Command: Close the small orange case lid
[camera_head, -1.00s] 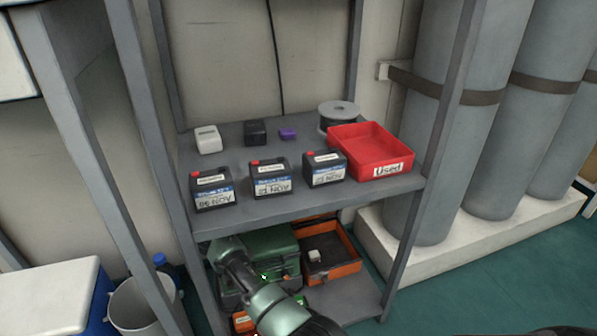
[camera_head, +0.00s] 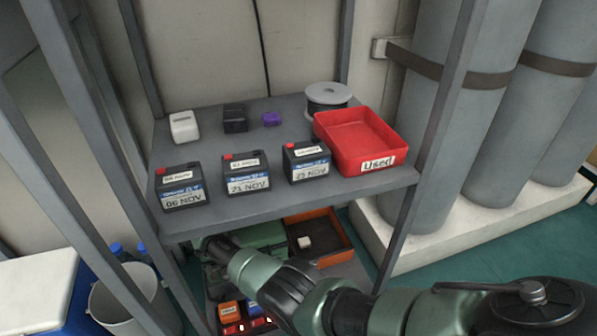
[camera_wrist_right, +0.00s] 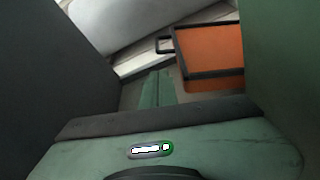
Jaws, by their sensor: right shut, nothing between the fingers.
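The small orange case (camera_head: 343,228) is on the lower shelf, to the right of a green case. It looks open, with a dark interior and a small white block (camera_head: 305,243) inside. I cannot make out its lid clearly in the head view. The right wrist view shows an orange panel with a black frame (camera_wrist_right: 212,58) and a black handle at its left. My right gripper (camera_head: 212,246) is shut and empty, in front of the green case and left of the orange case; its fingertips are hard to make out. My left gripper is not in view.
The green case (camera_head: 262,236) is partly hidden by my right arm. The upper shelf (camera_head: 240,218) hangs over this space and bears several batteries and a red "Used" tray (camera_head: 385,162). Small coloured boxes (camera_head: 229,309) lie low at the front. Shelf posts stand on both sides.

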